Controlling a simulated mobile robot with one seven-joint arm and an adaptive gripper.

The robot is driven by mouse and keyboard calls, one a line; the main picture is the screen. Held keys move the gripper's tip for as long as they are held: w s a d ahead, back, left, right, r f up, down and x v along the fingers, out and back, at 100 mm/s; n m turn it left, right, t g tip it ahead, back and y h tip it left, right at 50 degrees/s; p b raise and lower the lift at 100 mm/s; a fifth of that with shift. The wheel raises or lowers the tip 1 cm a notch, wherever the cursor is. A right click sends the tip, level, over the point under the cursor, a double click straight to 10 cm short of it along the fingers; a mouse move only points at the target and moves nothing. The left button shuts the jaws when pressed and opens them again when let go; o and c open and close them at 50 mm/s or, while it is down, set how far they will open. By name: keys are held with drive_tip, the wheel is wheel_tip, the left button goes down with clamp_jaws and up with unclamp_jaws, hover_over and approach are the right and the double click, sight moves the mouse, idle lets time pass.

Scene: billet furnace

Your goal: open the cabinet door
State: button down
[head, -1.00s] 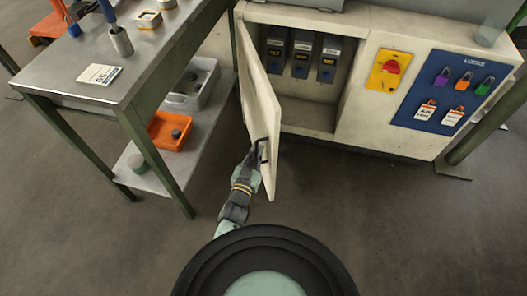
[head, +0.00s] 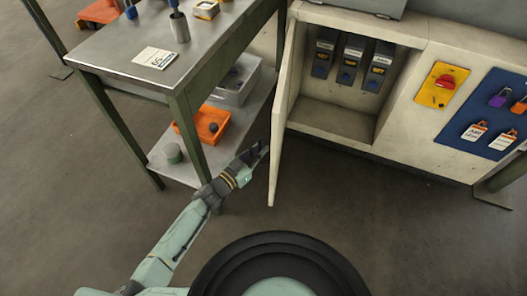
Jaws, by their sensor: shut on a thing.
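The pale cream cabinet door (head: 284,125) stands wide open in the head view, hinged at the left of the cabinet opening and seen nearly edge-on. The cabinet (head: 335,118) is open, with several dark grey breaker units (head: 349,62) on its back wall. My gripper (head: 262,152) is at the door's outer face, on its left side near the free edge, and is shut on the door handle. The handle itself is mostly hidden by the fingers and the viewing angle.
A steel workbench (head: 120,70) stands left of the door, its green leg (head: 190,140) close to my gripper. Its lower shelf holds an orange tray (head: 212,135) and a grey bin (head: 238,92). Right of the opening are a yellow switch plate (head: 432,98) and a blue lock board (head: 480,140). Floor in front is clear.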

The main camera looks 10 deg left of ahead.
drive_tip(key=shift+a, duration=0.15)
drive_tip(key=c, duration=1.7)
unclamp_jaws()
drive_tip(key=v, duration=1.2)
drive_tip(key=shift+c, duration=0.3)
